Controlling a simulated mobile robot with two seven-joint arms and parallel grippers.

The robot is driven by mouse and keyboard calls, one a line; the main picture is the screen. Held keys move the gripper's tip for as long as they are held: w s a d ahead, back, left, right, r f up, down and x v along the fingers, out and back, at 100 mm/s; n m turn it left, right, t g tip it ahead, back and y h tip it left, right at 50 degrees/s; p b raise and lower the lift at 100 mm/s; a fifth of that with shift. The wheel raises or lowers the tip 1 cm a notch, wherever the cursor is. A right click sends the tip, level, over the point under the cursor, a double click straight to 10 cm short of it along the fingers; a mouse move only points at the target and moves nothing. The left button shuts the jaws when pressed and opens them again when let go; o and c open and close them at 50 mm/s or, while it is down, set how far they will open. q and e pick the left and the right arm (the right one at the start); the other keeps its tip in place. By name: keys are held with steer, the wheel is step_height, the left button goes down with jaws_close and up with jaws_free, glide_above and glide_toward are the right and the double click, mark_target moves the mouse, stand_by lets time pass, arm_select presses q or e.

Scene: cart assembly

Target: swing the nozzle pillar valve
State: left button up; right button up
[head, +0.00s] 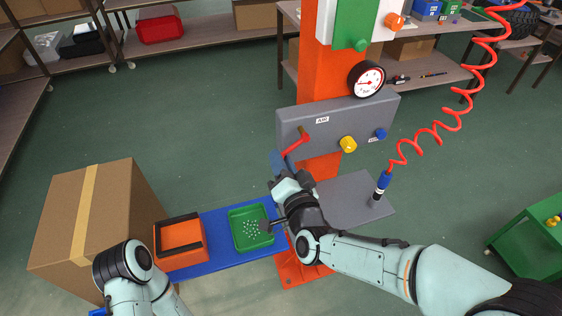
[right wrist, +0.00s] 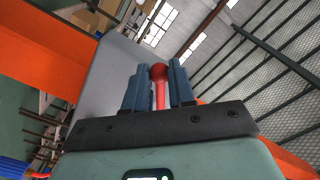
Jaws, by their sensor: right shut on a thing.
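The nozzle pillar is an orange post (head: 320,78) with a grey panel (head: 370,115) marked AIR. A red valve lever (head: 297,143) sticks out of the panel's left part, slanting down toward the left. My right gripper (head: 281,162) is at the lever's lower end, in front of the panel. In the right wrist view the lever's red ball knob (right wrist: 158,72) and stem stand between the two blue fingers of my right gripper (right wrist: 159,85), which is shut on it.
A gauge (head: 366,79), a yellow knob (head: 347,144) and a blue knob (head: 380,134) are at the panel. A red coiled hose (head: 437,128) hangs at right. A green tray (head: 250,228), an orange tray (head: 180,243) and a cardboard box (head: 75,225) stand left of the pillar.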

steer(key=shift+w+d+f+b, duration=0.2)
steer(key=shift+d+f+b, duration=0.6)
steer(key=shift+b, duration=0.4)
steer(key=shift+f, duration=0.1)
